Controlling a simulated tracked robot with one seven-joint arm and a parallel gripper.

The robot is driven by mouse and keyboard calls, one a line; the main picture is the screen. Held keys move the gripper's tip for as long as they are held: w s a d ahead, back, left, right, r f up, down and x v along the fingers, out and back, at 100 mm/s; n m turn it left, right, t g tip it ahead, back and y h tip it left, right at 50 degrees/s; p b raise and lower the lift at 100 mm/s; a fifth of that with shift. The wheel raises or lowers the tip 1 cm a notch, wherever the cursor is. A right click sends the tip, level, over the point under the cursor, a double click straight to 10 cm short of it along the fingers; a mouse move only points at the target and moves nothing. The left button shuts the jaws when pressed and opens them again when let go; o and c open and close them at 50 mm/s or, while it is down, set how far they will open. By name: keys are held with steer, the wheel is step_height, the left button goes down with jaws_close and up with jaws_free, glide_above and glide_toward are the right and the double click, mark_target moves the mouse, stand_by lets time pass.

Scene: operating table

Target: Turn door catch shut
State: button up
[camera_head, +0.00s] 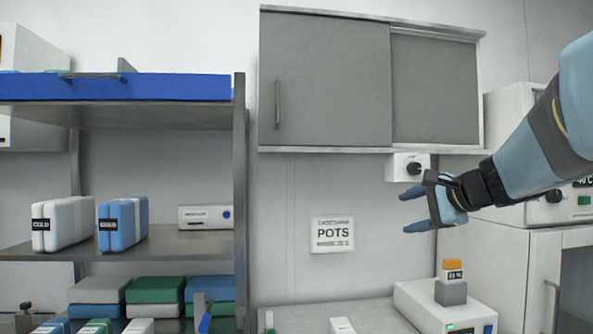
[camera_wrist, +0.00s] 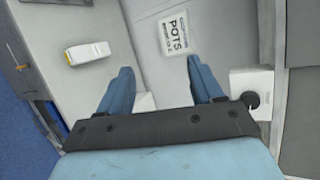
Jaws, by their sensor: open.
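A small white block (camera_head: 397,168) with a round black knob (camera_head: 414,168) sits just under the grey wall cabinet; it looks like the door catch, though I cannot be sure. In the wrist view the same white block (camera_wrist: 250,80) and its black knob (camera_wrist: 252,99) show to the right of my fingers. My gripper (camera_head: 407,210) reaches in from the right, just below the knob, fingers pointing left. In the wrist view my gripper (camera_wrist: 160,68) is open with nothing between its blue fingers. I cannot tell which way the knob is turned.
The grey cabinet (camera_head: 325,85) has two door panels, the left overlapping the right. A POTS sign (camera_head: 332,234) is on the wall. Below stands a white device (camera_head: 445,308) with an orange-topped item (camera_head: 452,272). A shelf rack (camera_head: 240,200) stands left, a white cabinet (camera_head: 490,255) right.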

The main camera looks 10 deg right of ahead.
mark_target(417, 169)
steer(key=w+d+r+m+t+h, duration=0.3)
steer(key=d+r+m+t, duration=0.35)
steer(key=d, duration=0.75)
steer(key=shift+m+g, duration=0.25)
steer(key=shift+g, duration=0.4)
steer(key=w, duration=0.4)
steer(key=w+a+r, duration=0.1)
steer(key=w, duration=0.4)
steer(key=w+a+r, duration=0.1)
steer(key=w, duration=0.3)
steer(key=shift+w+a+r, duration=0.1)
steer(key=shift+w+r, duration=0.05)
steer(key=shift+r, duration=0.1)
steer(key=c, duration=1.1)
